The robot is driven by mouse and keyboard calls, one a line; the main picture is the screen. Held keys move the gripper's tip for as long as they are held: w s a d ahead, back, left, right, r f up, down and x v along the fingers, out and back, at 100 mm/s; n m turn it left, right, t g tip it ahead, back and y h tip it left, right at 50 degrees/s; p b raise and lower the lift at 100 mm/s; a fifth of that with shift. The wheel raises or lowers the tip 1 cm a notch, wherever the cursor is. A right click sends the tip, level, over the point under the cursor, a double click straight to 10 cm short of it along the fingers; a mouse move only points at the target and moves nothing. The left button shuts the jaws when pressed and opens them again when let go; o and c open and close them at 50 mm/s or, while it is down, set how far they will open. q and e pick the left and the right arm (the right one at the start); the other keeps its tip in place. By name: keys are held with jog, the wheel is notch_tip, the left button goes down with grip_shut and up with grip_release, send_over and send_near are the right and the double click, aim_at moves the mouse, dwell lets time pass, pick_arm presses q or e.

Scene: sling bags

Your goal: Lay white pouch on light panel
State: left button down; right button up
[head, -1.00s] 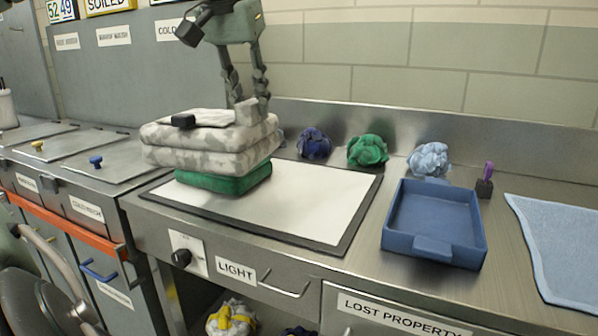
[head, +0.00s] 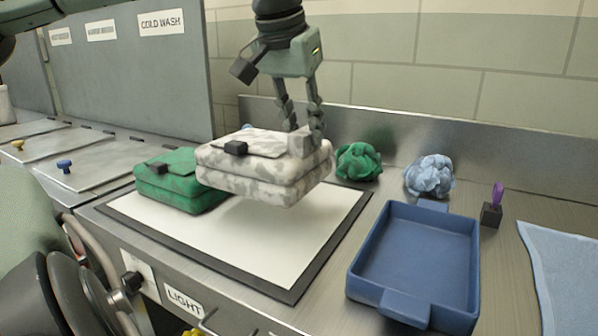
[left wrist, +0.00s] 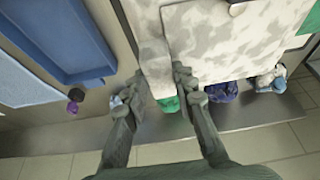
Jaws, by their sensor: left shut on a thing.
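The white pouch (head: 265,180), mottled with grey and with a black buckle on its flap, hangs over the back part of the light panel (head: 225,240). A soft shadow lies below it, so it appears a little above the panel. My left gripper (head: 302,140) reaches down from above and is shut on the pouch's right back part. In the left wrist view the pouch (left wrist: 225,40) fills the upper middle, beside the fingers (left wrist: 158,90). The panel is a white sheet in a dark frame, partly hidden by the pouch. My right gripper is not in view.
A green pouch (head: 180,185) sits at the panel's left back, close beside the white pouch. A blue tray (head: 415,260) stands right of the panel. Green (head: 357,162) and light blue (head: 430,175) crumpled cloths lie along the back wall. The panel's front part is clear.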

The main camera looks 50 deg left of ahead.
aim_at(303, 170)
pick_arm(q)
notch_tip(303, 170, down, 8)
jog(key=shift+w+r, duration=0.1)
jog(key=shift+r, duration=0.05)
jog(key=c, duration=1.2)
grip_release()
jog(key=v, duration=1.2)
